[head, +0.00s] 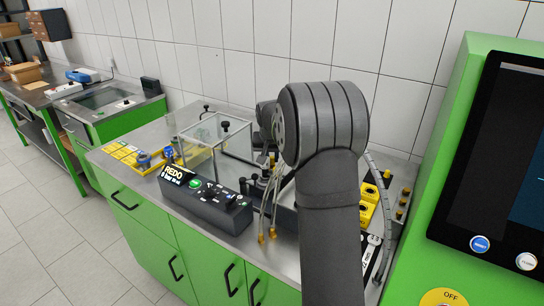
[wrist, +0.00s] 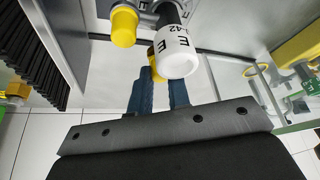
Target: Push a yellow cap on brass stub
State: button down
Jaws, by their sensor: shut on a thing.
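In the wrist view, the two dark blue fingers of my gripper (wrist: 158,88) are closed on a small yellow cap (wrist: 152,62), which shows only partly between and beyond the fingertips. A white cylinder (wrist: 176,54) marked "E" and "42" stands right beside it and covers part of it. A larger yellow cap (wrist: 125,26) sits on a fitting to the upper left, apart from the fingers. No bare brass stub is clear in the wrist view. In the head view my arm hides the gripper and the spot it works at.
In the head view, a yellow holder (head: 368,208) with yellow parts lies right of my arm. A control box (head: 205,205) with a "REDO" display, a clear guard box (head: 215,140) and brass-ended hoses (head: 266,232) stand to the left. A green cabinet (head: 450,170) bounds the right.

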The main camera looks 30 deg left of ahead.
jog(key=c, duration=1.3)
grip_release()
jog(key=shift+s+d+f, duration=0.1)
jog(key=shift+s+f, duration=0.1)
jog(key=shift+f, duration=0.2)
jog(key=shift+w+r, duration=0.1)
jog(key=shift+r, duration=3.7)
jog(key=shift+f, duration=0.1)
notch_tip(320, 180, down, 7)
jog(key=shift+r, duration=0.1)
jog(key=shift+r, duration=0.1)
